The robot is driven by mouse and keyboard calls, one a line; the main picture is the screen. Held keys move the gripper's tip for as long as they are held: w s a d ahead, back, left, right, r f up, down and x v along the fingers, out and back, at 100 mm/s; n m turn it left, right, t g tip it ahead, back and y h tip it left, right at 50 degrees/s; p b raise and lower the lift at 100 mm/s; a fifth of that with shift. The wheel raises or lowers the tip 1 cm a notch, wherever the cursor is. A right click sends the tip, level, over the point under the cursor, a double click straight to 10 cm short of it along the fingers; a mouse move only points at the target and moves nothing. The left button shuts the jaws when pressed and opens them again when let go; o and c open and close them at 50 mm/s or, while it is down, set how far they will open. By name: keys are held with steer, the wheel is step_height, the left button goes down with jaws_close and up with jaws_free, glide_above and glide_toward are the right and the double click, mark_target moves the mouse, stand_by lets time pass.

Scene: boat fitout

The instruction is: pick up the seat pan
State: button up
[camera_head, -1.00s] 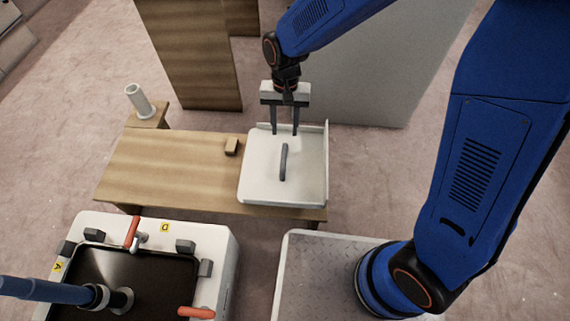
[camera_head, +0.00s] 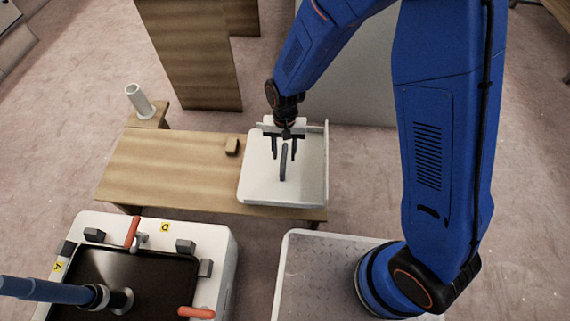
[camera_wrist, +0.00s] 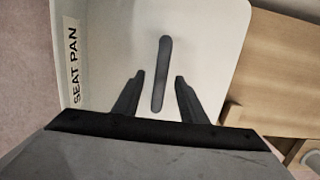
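The seat pan (camera_head: 258,183) is a white tray-like piece with raised edges at its back and right. It lies on the right end of the wooden bench. A dark grey bar handle (camera_head: 283,163) stands in its middle. In the wrist view the seat pan (camera_wrist: 115,45) carries a "SEAT PAN" label, and the handle (camera_wrist: 162,75) runs between the finger lines. My gripper (camera_head: 284,157) is open over the pan, one finger on each side of the handle. In the wrist view my gripper (camera_wrist: 160,78) shows clear gaps on both sides of the handle.
The wooden bench (camera_head: 165,170) bears a small wooden block (camera_head: 232,146) just left of the pan. A white tube (camera_head: 139,101) stands at the bench's back left. A white fixture (camera_head: 222,245) with orange handles is at front left. Wooden panels (camera_head: 190,50) stand behind.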

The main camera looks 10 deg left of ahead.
mark_target(284, 156)
steer(key=shift+s+f, duration=0.1)
steer(key=shift+f, duration=1.65)
steer(key=shift+f, duration=0.25)
jaws_close()
steer(key=shift+a, duration=0.1)
stand_by(0.3)
